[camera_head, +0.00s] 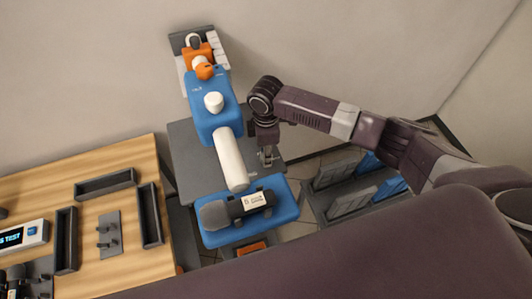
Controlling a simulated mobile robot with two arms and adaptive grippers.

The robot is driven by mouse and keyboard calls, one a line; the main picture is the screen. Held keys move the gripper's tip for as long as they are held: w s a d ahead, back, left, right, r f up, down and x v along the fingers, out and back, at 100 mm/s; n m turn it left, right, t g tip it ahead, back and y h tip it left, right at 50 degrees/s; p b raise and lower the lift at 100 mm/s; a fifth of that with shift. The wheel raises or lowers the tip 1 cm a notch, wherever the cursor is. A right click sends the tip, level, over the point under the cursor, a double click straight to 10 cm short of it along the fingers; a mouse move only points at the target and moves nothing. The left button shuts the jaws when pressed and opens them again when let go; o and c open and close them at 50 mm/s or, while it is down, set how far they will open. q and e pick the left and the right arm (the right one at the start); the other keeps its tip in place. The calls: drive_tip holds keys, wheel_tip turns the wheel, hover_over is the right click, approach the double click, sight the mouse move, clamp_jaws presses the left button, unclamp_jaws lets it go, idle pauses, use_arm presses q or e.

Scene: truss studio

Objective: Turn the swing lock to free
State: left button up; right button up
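A blue machine (208,105) stands by the wall, with a white knob (214,102) on top and a long white cylinder (230,160) toward the front. At its back are an orange part (203,69) and a grey-and-white block. I cannot tell for certain which part is the swing lock. My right gripper (268,159) points down just right of the white cylinder, over the grey plate (184,151). Its fingers are too small to tell open from shut. My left gripper is not in view.
A black device with a white label (254,201) lies on the blue pad (285,212) in front. A wooden table (90,166) with dark trays (105,184) is at left. A dark rack (310,200) with grey and blue panels stands right.

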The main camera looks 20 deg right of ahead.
drive_tip(key=shift+w+r, duration=0.1)
idle(0.3)
drive_tip(key=o, duration=1.1)
drive_tip(key=shift+o, duration=0.2)
wheel_tip(320, 180, up, 12)
